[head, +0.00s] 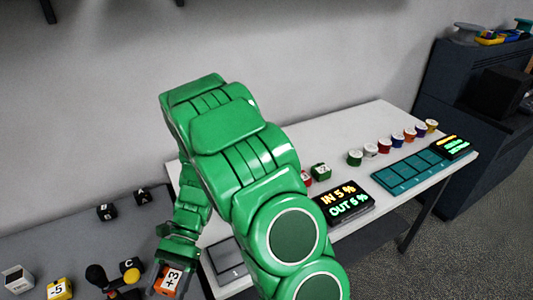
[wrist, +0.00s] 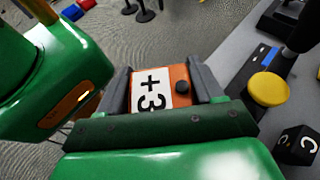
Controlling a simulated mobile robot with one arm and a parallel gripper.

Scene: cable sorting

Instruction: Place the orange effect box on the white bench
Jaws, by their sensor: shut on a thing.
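The orange effect box (head: 167,283), with a white "+3" label, is at the lower left of the head view, below my bent green arm. My gripper (head: 175,262) is shut on it. In the wrist view the orange box (wrist: 180,76) sits between the two grey fingers of my gripper (wrist: 162,85), with its label and a black knob facing the camera. The white bench (head: 355,128) stretches from behind my arm to the right. My arm hides part of its left end.
A grey bench (head: 50,240) at left holds a yellow "-5" box (head: 60,289), black lettered cubes and a joystick.

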